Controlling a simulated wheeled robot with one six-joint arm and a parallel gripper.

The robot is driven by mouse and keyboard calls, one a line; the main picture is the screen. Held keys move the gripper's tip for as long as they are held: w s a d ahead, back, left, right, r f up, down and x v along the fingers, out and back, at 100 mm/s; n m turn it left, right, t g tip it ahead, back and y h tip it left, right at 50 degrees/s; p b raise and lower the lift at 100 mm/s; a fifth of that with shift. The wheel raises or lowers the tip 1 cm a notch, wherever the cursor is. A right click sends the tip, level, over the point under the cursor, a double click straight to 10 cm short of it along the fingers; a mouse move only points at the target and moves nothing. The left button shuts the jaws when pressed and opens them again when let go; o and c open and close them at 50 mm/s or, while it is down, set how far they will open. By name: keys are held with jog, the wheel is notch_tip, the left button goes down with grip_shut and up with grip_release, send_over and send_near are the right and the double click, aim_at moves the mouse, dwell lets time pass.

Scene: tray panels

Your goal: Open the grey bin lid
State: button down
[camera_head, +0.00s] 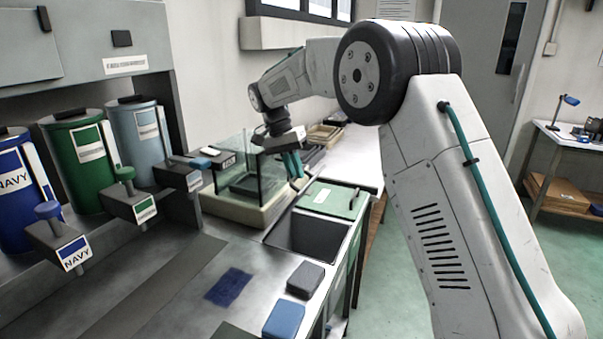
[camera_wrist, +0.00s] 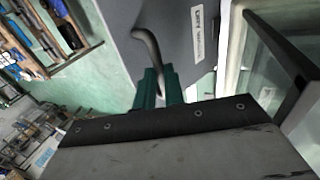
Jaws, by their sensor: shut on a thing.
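My gripper (camera_head: 293,165) is low beside the glass case, with its teal fingers pointing down. In the wrist view, its fingers (camera_wrist: 160,88) are shut on a curved grey handle (camera_wrist: 148,42). The handle is fixed to a grey panel with a white label, which looks like the grey bin lid (camera_wrist: 182,55). I cannot clearly make out this lid in the head view, where my gripper and the case crowd that spot. A green lid (camera_head: 328,198) with a label lies just in front of my gripper, behind an open dark bin (camera_head: 305,238).
The glass case (camera_head: 245,175) stands close to the left of my gripper. Navy, green and light blue canisters (camera_head: 138,140) line the left. Floor is clear at right.

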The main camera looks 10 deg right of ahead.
jog(key=shift+a+f, duration=0.35)
jog(key=shift+f, duration=0.15)
jog(key=c, duration=1.8)
grip_release()
jog(key=o, duration=0.3)
jog(key=shift+w+a+f, duration=0.15)
jog(key=shift+w, duration=0.05)
jog(key=shift+d+v, duration=0.2)
jog(key=shift+v, duration=3.9)
